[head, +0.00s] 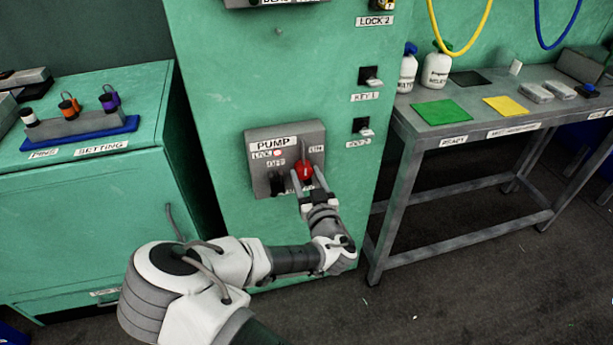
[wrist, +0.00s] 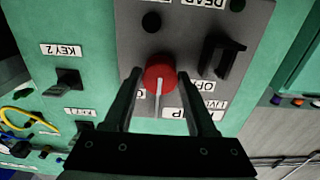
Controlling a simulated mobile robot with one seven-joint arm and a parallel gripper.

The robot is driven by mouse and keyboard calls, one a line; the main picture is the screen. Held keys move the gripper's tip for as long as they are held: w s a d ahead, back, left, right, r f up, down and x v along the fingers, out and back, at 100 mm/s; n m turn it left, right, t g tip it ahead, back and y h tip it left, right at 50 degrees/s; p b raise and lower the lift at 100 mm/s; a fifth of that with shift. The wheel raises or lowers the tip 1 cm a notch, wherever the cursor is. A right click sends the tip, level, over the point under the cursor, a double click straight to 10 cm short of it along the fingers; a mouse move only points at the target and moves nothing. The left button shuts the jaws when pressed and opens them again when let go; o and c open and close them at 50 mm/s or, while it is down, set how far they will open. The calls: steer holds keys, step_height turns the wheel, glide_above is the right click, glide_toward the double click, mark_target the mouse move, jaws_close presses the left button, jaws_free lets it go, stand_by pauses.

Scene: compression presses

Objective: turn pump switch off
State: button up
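The pump switch is a red round knob (head: 304,171) on a grey panel (head: 263,187) labelled PUMP, with OFF to its left and ON to its upper right in the head view. In the wrist view the red knob (wrist: 160,76) carries a white line pointing down, toward the PUMP label. My gripper (head: 307,177) is at the knob, with one finger on each side. The wrist view shows the gripper (wrist: 160,82) open around the knob, its tips very close to the knob's sides. I cannot tell whether they touch it. Nothing else is between the fingers.
A black switch (wrist: 218,58) sits beside the knob on the same panel. KEY 1 (head: 370,77) and KEY 2 (head: 362,128) switches are to the upper right. A grey table (head: 470,128) stands at the right, and a green cabinet (head: 85,215) at the left.

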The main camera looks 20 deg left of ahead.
jaws_close()
stand_by(1.1)
